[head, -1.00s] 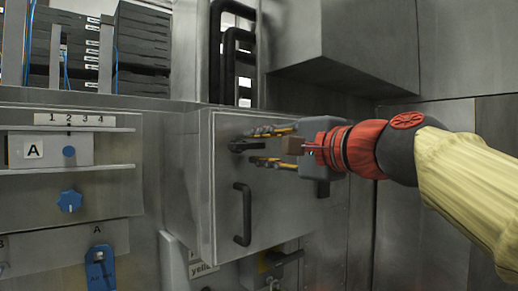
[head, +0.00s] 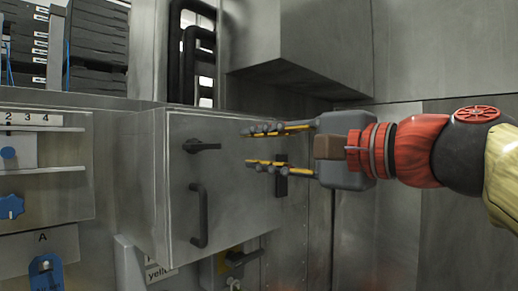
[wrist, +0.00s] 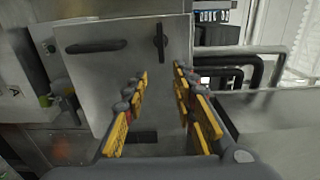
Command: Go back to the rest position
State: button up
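My gripper (head: 280,147) is open and empty, its two yellow-padded fingers apart and pointing left in the head view. It is in front of the right part of a grey metal box door (head: 225,165). The door has a black turning handle (head: 201,146) at the top left and a black vertical pull bar (head: 198,215) below it. The fingertips are right of both handles and touch neither. In the wrist view the open fingers (wrist: 160,85) point toward the same door, with the turning handle (wrist: 159,42) beyond them.
A control panel with a blue knob (head: 10,207) and a blue switch (head: 46,276) is on the left. A metal cabinet (head: 300,45) overhangs at the upper right. Black pipes (head: 197,55) stand above the box. Black stacked units (head: 98,50) are at the upper left.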

jog(key=w+d+f+n+g+h+b, duration=0.1)
jog(key=d+f+n+h, duration=0.15)
jog(key=f, duration=1.05)
jog(key=w+d+f+n+g+h+b, duration=0.1)
jog(key=d+f+h, duration=0.3)
jog(key=f, duration=0.8)
jog(key=s+d+f+n+g+h+b, duration=0.1)
jog(key=s+d+f+b, duration=0.3)
jog(key=f, duration=1.2)
jog(key=s+d+f+n+g+h+b, duration=0.1)
jog(key=s+d+f+h+b, duration=0.3)
jog(key=f, duration=1.2)
jog(key=s+d+f+n+g+h+b, duration=0.2)
jog(key=s+d+f+b, duration=0.3)
jog(key=s+f+b, duration=0.4)
jog(key=shift+s+d+f+n, duration=0.35)
jog(key=shift+d+f, duration=0.05)
jog(key=shift+f, duration=3.1)
